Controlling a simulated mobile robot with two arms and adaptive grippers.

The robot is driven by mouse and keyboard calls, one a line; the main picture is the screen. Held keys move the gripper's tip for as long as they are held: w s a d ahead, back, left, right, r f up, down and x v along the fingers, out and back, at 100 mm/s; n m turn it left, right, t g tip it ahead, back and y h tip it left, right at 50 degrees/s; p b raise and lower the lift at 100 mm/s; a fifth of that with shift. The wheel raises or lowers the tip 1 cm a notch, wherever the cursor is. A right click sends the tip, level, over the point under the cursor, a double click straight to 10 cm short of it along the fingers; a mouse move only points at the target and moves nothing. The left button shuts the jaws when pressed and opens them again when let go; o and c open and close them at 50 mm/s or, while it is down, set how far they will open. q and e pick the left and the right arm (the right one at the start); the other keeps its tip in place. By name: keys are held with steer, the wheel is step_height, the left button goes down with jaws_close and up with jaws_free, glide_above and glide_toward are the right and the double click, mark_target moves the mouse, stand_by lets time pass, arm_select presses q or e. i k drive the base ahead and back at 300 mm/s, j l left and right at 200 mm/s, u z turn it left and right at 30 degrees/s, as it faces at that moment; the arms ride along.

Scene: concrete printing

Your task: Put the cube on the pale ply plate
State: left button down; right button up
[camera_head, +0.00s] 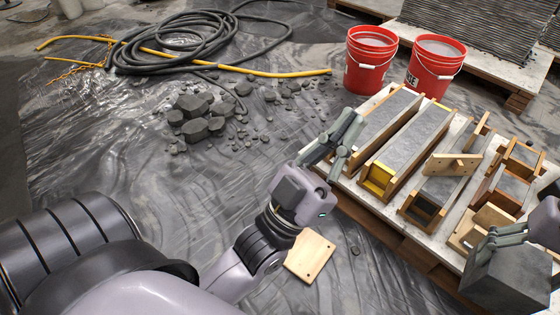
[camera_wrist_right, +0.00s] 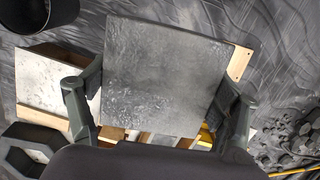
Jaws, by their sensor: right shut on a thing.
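The cube (camera_head: 507,283) is a dark grey concrete block at the right edge of the head view. My right gripper (camera_head: 500,240) is shut on it, with a finger at each of two opposite sides. In the right wrist view the cube (camera_wrist_right: 160,75) fills the middle between the fingers of my gripper (camera_wrist_right: 160,105). The pale ply plate (camera_head: 310,256) lies on the sheeted floor, left of the cube and partly behind my left arm. The plate's edge (camera_wrist_right: 239,63) shows past the cube in the wrist view. My left gripper (camera_head: 335,140) is beside the moulds; its finger gap is unclear.
Two red buckets (camera_head: 370,62) (camera_head: 435,66) stand behind. Concrete rubble (camera_head: 202,117) and a coiled hose (camera_head: 185,45) lie at the back left. Sheeted floor around the plate is mostly clear.

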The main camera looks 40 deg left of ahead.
mark_target(303, 250)
steer(key=j+z, duration=0.15)
steer(key=j, duration=0.7)
steer(key=k+j+z, duration=0.15)
steer(key=j, duration=0.7)
steer(key=i+j+z, duration=0.1)
steer(key=i+j, duration=0.35)
steer(key=j, duration=0.1)
